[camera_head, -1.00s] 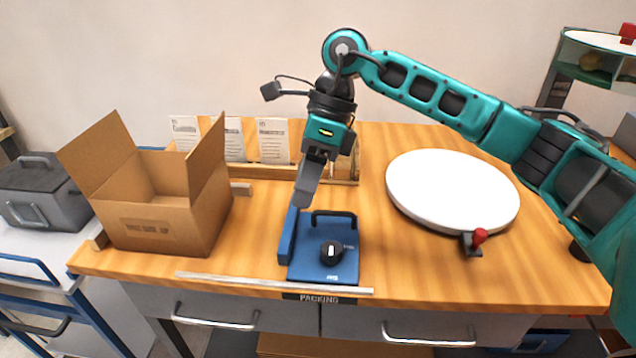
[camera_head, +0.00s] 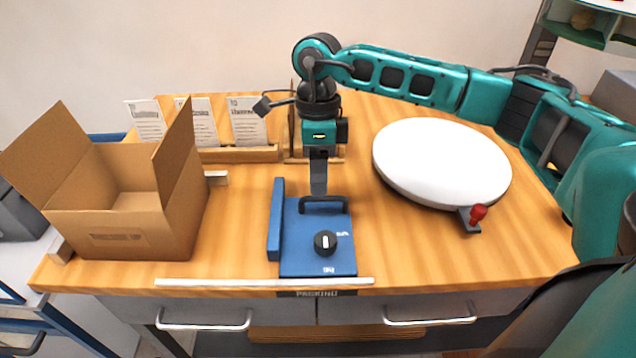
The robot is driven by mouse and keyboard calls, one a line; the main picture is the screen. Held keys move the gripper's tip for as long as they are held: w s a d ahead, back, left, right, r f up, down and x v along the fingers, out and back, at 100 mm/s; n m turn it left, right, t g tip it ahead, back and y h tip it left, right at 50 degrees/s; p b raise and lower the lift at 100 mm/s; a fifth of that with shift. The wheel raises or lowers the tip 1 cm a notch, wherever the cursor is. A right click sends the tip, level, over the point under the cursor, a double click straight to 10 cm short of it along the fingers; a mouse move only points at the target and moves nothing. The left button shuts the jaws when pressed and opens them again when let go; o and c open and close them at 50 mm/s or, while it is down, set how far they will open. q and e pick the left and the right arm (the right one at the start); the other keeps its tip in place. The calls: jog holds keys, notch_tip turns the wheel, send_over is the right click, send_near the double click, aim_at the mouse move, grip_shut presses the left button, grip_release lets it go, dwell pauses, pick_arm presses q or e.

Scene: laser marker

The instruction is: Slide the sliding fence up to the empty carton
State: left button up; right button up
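The blue sliding fence (camera_head: 294,262) lies on the packing table, with an upright plate along its left side, a black handle (camera_head: 308,205) at its back and a black knob on top. The open, empty carton (camera_head: 125,230) stands to its left, with bare wood between them. My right gripper (camera_head: 319,192) points down at the fence's handle, its fingers seen edge-on. Whether it touches or grips the handle, I cannot tell. My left gripper is not in view.
A white round turntable (camera_head: 440,165) with a red-knobbed lever (camera_head: 478,213) stands to the right. A pale rail (camera_head: 265,282) runs along the front edge. A wooden rack with several cards (camera_head: 247,122) stands behind.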

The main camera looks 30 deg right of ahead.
aim_at(311, 218)
jog(key=shift+s+a+f, duration=0.15)
jog(key=shift+f, duration=1.05)
jog(key=shift+c, duration=0.5)
grip_shut()
